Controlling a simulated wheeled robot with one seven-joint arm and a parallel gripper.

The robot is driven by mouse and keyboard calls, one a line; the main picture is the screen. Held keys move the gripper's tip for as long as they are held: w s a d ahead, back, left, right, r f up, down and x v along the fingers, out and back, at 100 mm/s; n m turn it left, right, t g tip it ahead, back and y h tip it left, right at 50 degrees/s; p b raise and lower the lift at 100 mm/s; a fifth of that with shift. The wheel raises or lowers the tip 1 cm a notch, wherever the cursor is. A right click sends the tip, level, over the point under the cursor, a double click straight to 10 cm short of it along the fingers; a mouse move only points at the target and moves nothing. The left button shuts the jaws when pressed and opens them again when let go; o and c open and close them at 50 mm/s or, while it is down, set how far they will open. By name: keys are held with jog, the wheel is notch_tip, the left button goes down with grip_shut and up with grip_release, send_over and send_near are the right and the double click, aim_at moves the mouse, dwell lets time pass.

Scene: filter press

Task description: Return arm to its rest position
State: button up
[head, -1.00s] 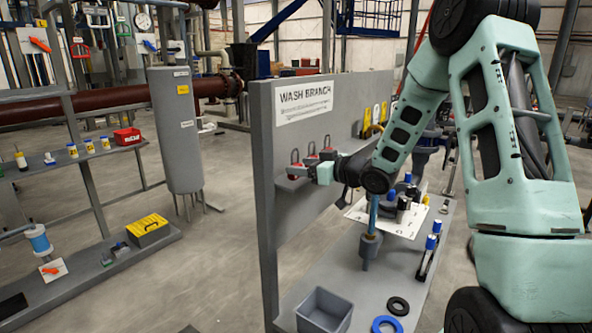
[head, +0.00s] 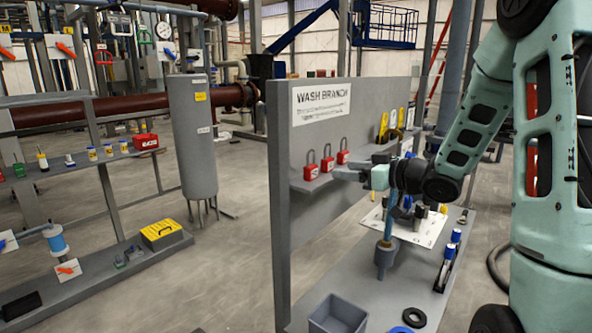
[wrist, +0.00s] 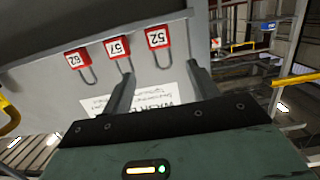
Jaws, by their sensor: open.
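My gripper (head: 345,169) is open and empty in front of the wash branch panel, just right of the red padlocks in the head view. Its two dark fingers (wrist: 160,82) stand apart in the wrist view with nothing between them. My arm reaches in from the right side of the head view, bent at the elbow. Three red padlocks (head: 327,163) stand in a row on a small grey shelf on the panel. The wrist view shows them upside down, with number labels, beyond the fingers (wrist: 118,47).
A grey upright panel (head: 285,230) with a sign stands left of the gripper. Open floor lies left of the panel.

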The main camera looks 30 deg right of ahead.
jog(key=s+a+f+m+g+h, duration=0.3)
jog(key=s+a+f+g+h, duration=0.2)
jog(key=a+f+g+h, duration=0.3)
jog(key=s+a+f+n+g+y+b, duration=0.1)
jog(key=s+a+f+n+g+b, duration=0.1)
jog(key=s+a+f+b, duration=0.2)
jog(key=s+a+f+n+g+y+b, duration=0.1)
jog(key=s+a+f+b, duration=0.3)
jog(key=s+a, duration=0.7)
jog(key=s+a+f+n+g+y+b, duration=0.1)
jog(key=s+a+f+n+g+b, duration=0.2)
jog(key=s+a, duration=0.4)
notch_tip(320, 180, down, 3)
jog(key=a+g+b, duration=0.1)
jog(key=a, duration=0.1)
jog(key=shift+s+a+r+n, duration=0.2)
jog(key=shift+s+a+n, duration=0.1)
jog(key=shift+s+a, duration=0.1)
jog(key=shift+s+r, duration=0.1)
jog(key=shift+s, duration=0.1)
jog(key=shift+c, duration=0.3)
